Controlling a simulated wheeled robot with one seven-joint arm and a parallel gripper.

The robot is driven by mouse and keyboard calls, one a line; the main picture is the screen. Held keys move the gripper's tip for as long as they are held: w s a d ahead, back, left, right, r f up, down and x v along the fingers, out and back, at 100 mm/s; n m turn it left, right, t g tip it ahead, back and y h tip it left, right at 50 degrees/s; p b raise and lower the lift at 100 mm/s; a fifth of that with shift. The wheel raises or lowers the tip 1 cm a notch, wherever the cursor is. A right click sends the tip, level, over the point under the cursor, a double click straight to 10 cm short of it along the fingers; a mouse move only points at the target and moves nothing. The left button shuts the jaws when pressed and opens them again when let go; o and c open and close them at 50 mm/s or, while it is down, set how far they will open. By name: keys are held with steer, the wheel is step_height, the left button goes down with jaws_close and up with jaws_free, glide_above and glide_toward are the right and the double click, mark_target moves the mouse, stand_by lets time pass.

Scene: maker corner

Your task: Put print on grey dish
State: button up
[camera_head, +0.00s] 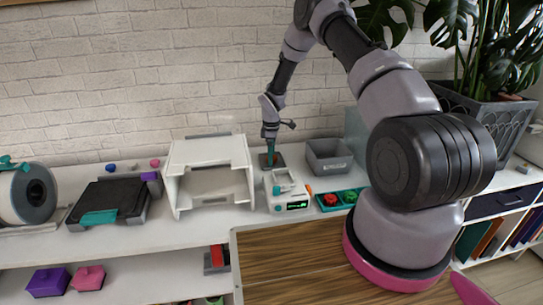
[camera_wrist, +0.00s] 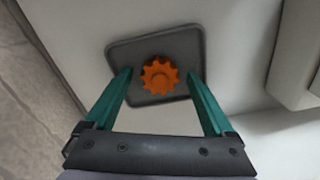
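The print, an orange gear-shaped piece (camera_wrist: 159,75), lies over the grey dish (camera_wrist: 185,50) in the wrist view and appears to rest on it. My gripper (camera_wrist: 160,80) has teal fingers, spread to either side of the gear with a gap on both sides. In the head view my gripper (camera_head: 271,163) points down at the dark grey dish (camera_head: 279,159) on the white shelf top by the wall. The gear cannot be made out there.
A white device with a display (camera_head: 289,194) stands just in front of the dish. A grey open bin (camera_head: 330,160) is to the right, a white rack (camera_head: 208,172) to the left. A teal tray (camera_head: 327,203) holds red and green pieces.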

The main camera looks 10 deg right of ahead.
steer(key=shift+r, duration=0.15)
steer(key=s+d+r+m+t, duration=0.1)
steer(key=s+r+m, duration=0.1)
steer(key=r, duration=1.2)
steer(key=s+d+r+m+t, duration=0.1)
steer(key=s+r+m, duration=0.1)
steer(key=r, duration=1.2)
steer(key=s+d+r+m+t, duration=0.15)
steer(key=s+r+m, duration=0.25)
steer(key=s+r, duration=0.55)
steer(key=s+d+r+m+t+y, duration=0.1)
steer(key=s+r+m, duration=0.4)
steer(key=s, duration=0.7)
steer(key=s+d+r+m+t+y, duration=0.1)
steer(key=s+r+m, duration=0.4)
steer(key=s, duration=0.6)
steer(key=shift+s+d+r+m+t, duration=0.2)
steer(key=shift+s+r+m+t, duration=0.15)
steer(key=shift+r+t, duration=0.5)
